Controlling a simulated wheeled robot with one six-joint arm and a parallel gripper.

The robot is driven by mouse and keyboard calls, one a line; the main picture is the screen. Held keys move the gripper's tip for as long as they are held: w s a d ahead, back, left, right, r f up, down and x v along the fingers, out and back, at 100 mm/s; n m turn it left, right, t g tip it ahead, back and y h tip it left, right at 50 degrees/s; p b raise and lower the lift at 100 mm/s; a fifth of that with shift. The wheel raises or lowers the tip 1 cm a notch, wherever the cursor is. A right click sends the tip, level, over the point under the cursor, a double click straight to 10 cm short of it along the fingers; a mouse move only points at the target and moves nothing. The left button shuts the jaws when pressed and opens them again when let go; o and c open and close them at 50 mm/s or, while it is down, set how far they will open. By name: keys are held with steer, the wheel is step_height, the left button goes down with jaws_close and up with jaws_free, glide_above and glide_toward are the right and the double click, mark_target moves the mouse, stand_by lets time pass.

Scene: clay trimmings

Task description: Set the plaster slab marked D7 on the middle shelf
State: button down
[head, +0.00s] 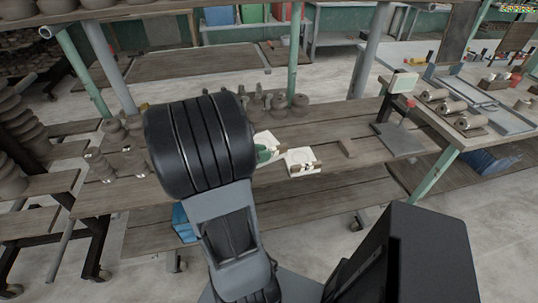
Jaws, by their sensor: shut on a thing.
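The middle of the head view shows two pale slab-like pieces on or just above the wooden shelf boards. One pale slab (301,161) has a rounded mark on its face. The other pale piece (268,139) has a dark green patch and is partly hidden behind my arm. I cannot read D7 on either. The wooden shelf (335,128) carries the pieces' area, and another wooden level (335,207) shows below it. My arm's black joint covers the centre left. My gripper does not show, so what it holds is hidden.
Grey clay pots (270,102) stand at the shelf's back and left. A flat grey board (400,139) lies at the right end. A worktable (455,130) with clay cylinders stands at right. Green uprights (294,55) rise behind.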

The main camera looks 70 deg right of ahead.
steer(key=s+m+g+y+b, duration=0.1)
steer(key=s+m+g+y, duration=0.2)
steer(key=s, duration=0.4)
steer(key=w+f, duration=0.1)
steer(key=w, duration=0.1)
steer(key=w+f, duration=0.1)
steer(key=w, duration=0.2)
steer(key=w+f, duration=0.1)
steer(key=w, duration=0.1)
steer(key=shift+w+a+f, duration=0.2)
steer(key=shift+w+a, duration=0.05)
steer(key=w+f, duration=0.4)
steer(key=f, duration=0.1)
steer(key=shift+w+d, duration=0.15)
steer(key=shift+w, duration=0.15)
steer(key=shift+w+f, duration=0.45)
steer(key=shift+w, duration=0.05)
steer(key=shift+w+f, duration=0.2)
steer(key=shift+f, duration=1.6)
